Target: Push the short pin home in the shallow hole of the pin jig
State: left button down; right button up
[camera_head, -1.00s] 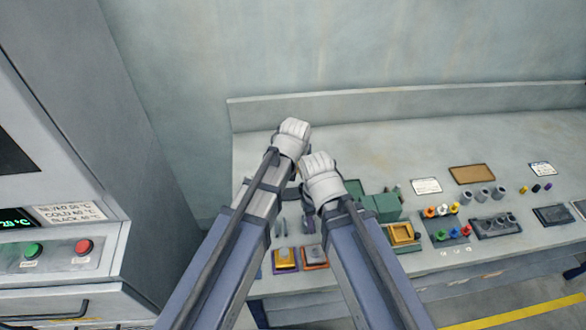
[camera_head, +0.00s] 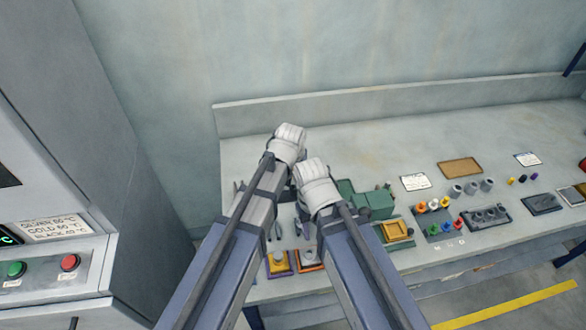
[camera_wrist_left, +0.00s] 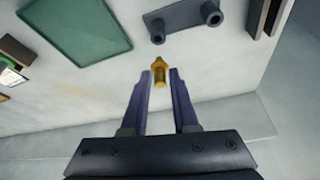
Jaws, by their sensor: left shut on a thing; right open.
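In the left wrist view my left gripper (camera_wrist_left: 160,80) is shut on a short gold pin (camera_wrist_left: 160,71). Its tapered end points away from the fingers. A dark plate with two raised round bosses (camera_wrist_left: 180,20), which looks like the pin jig, lies just beyond the pin, and a gap shows between them in the picture. I cannot tell which hole is the shallow one. In the head view my left gripper (camera_head: 288,142) is over the bench's left part, with its jaws hidden. My right gripper (camera_head: 315,182) is beside it, open, its fingertips hidden from above.
A green tray (camera_wrist_left: 75,28) is left of the jig in the wrist view. On the bench (camera_head: 370,150), green blocks (camera_head: 375,203), a yellow box (camera_head: 396,230), grey cylinders (camera_head: 472,187) and coloured pegs (camera_head: 433,207) stand right of my arms. The back of the bench is clear.

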aim_at(293, 175)
pick_arm(q)
jog(key=shift+f+b, duration=1.4)
jog(key=shift+f, duration=0.4)
pick_arm(e)
jog(key=shift+f, duration=1.75)
pick_arm(q)
jog(key=shift+f+b, duration=0.9)
pick_arm(e)
jog(key=shift+f, duration=0.9)
pick_arm(q)
jog(key=shift+s+f+b, duration=0.15)
jog(key=shift+f+b, duration=0.05)
jog(key=shift+b, duration=0.2)
pick_arm(e)
jog(key=shift+s+f, duration=0.2)
jog(key=shift+f, duration=0.05)
